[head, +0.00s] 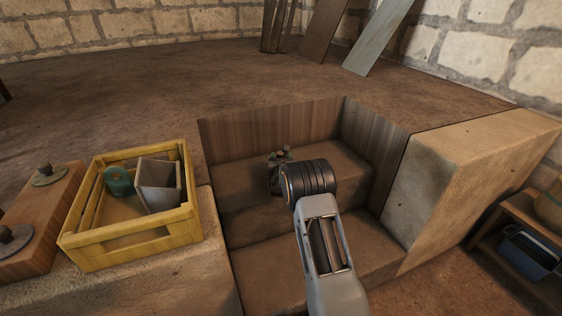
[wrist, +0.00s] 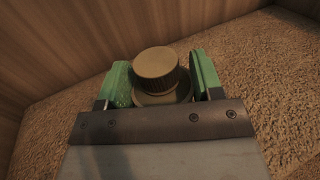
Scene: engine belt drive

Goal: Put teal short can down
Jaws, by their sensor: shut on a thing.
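My gripper (wrist: 163,85) is shut on a round olive-brown thing (wrist: 156,67) with a ridged knob-like top, which sits between its two green finger pads in the wrist view. Its colour does not look teal there, and its lower part is hidden by the gripper. In the head view my gripper (head: 280,158) is small and dark, low inside the stepped recess, partly behind my wrist. I cannot tell whether the held thing touches the step (head: 240,185). A teal rounded object (head: 119,182) lies in the yellow crate (head: 130,242) at the left.
A grey open box (head: 160,185) also stands in the crate. Wooden walls (head: 270,132) close the recess at the back and right. A stone block (head: 465,165) stands to its right. A knobbed wooden block (head: 40,220) is left of the crate. The steps beside my gripper look clear.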

